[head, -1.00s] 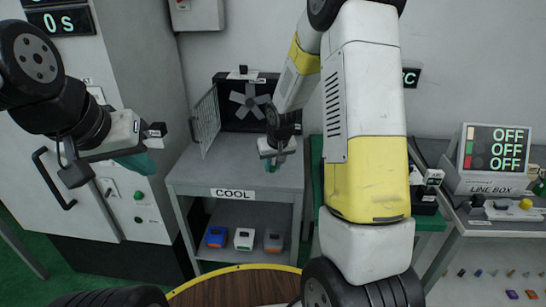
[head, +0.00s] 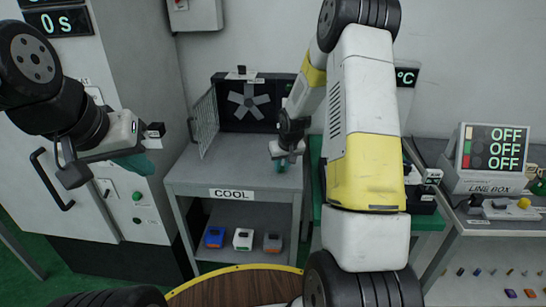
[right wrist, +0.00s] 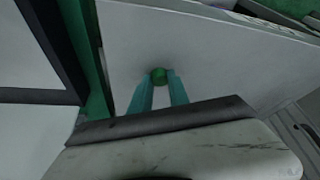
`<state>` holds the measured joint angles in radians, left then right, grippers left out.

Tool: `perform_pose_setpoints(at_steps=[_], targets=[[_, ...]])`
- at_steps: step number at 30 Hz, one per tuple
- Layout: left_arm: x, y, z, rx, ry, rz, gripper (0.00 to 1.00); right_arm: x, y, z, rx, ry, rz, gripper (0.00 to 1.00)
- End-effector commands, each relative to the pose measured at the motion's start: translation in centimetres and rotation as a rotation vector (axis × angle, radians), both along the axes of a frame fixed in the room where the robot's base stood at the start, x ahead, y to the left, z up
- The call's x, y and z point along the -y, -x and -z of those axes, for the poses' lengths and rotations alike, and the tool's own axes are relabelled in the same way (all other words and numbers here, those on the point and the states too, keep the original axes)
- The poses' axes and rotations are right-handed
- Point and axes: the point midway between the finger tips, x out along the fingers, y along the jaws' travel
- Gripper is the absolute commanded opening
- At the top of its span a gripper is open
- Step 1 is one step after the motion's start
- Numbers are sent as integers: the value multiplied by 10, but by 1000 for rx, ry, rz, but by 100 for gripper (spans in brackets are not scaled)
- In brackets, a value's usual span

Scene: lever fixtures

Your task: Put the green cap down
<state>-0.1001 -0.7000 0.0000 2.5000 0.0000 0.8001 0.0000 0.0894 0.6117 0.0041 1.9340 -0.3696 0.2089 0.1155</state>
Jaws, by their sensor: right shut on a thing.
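The green cap (right wrist: 159,75) is small and round, between the teal fingertips of my right gripper (right wrist: 159,82) in the right wrist view. The gripper is shut on it. In the head view my right gripper (head: 281,167) points down over the right part of the grey table marked COOL (head: 185,171). The cap cannot be made out there. Whether it touches the tabletop is unclear. My left gripper (head: 135,163) hangs at the left in front of the grey cabinet; its finger gap is not clear.
A fan box (head: 250,103) with an open mesh door (head: 205,122) stands at the back of the COOL table. A blue block (head: 214,237), a white one (head: 243,239) and a grey one (head: 272,242) sit on its lower shelf. The tabletop's front left is clear.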

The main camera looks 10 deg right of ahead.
Motion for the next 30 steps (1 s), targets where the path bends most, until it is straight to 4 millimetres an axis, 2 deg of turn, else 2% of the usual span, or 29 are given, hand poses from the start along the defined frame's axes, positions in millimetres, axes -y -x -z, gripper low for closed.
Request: perform_pose_setpoints(at_steps=[2,3,6,15,19,23,30], targets=[[0,0,0,0,0,0,0,0,0,2,-1,0,0,0],[0,0,0,0,0,0,0,0,0,3,-1,0,0,23],[0,0,0,0,0,0,0,0,0,3,-1,0,0,43],[0,0,0,0,0,0,0,0,0,2,0,0,0,43],[0,0,0,0,0,0,0,1,1,-6,2,0,1,43],[0,0,0,0,0,0,0,2,9,-26,4,-1,3,43],[0,0,0,0,0,0,0,4,30,-75,3,0,2,43]])
